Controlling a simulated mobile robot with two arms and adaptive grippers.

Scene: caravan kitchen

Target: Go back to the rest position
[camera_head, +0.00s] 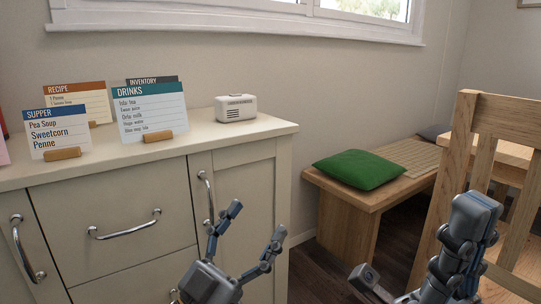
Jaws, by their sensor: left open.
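My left gripper (257,222) is in front of the cabinet's right-hand door. Its two fingers point up and stand apart, with nothing between them. My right gripper (450,240) is at the bottom right, in front of the wooden chair and the floor. It is seen at an angle and cut off by the lower edge, so its finger opening is unclear. No object shows in it.
A cream cabinet (122,205) with metal handles fills the left. On its top stand several cards in wooden holders and a small white radio (236,108). A bench (345,192) with a green cushion (358,169) stands behind. A wooden chair (519,115) is close at right.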

